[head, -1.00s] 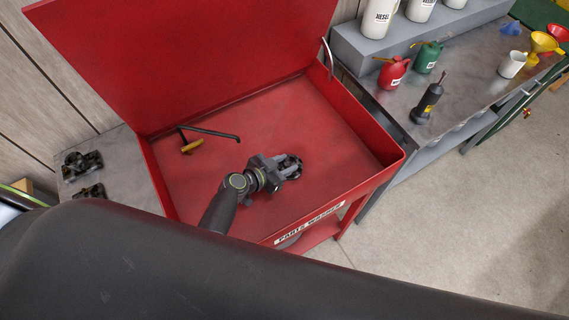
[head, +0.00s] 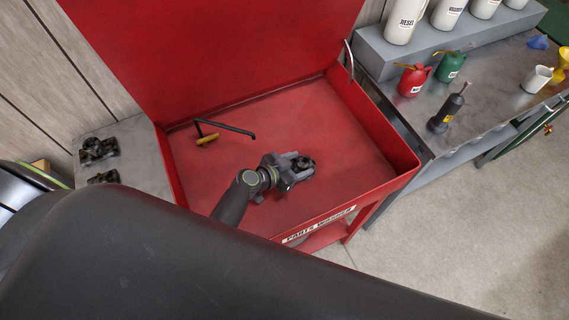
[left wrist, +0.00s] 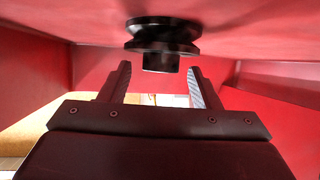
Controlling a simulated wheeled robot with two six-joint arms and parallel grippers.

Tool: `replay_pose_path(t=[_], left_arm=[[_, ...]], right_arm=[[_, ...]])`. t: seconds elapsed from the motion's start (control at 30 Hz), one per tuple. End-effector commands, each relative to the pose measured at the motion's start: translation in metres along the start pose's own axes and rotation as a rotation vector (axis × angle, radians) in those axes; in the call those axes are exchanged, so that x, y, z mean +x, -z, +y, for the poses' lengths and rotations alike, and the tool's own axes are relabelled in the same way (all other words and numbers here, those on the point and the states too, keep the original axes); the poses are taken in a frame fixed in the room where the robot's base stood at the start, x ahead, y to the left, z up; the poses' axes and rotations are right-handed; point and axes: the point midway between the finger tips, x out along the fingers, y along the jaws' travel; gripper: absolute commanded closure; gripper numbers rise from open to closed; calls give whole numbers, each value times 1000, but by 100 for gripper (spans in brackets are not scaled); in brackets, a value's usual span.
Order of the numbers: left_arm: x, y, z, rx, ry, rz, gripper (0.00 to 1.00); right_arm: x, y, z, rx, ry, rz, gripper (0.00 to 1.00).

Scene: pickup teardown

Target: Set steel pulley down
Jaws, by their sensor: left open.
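The steel pulley (head: 307,163), dark and grooved, sits on the red floor of the parts washer (head: 355,140). In the left wrist view the pulley (left wrist: 162,38) shows at the top, its flanges against the red surface and its hub pointing toward the jaws. My left gripper (head: 294,169) is low in the washer just beside the pulley. Its two fingers (left wrist: 159,75) are spread with a clear gap, and nothing is held between them. The pulley's far side is hidden. My right gripper is not in view.
A dark bent tube (head: 225,127) and a yellow-handled brush (head: 207,139) lie at the washer's back left. A grey bench (head: 140,150) with dark parts stands left. The right bench (head: 480,110) holds cans, a mug and a dark tool. The washer's right floor is clear.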

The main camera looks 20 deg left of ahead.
Motion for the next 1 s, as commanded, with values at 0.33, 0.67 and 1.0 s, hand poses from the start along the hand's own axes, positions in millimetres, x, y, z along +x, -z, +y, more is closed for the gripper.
replay_pose_path(t=[0.33,0.67,1.0], left_arm=[[-48,-1,-1,3,2,0,43],[-99,-1,-1,3,2,-1,43],[-120,1,0,1,0,0,43]], right_arm=[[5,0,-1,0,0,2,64],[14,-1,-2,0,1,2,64],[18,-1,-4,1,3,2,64]])
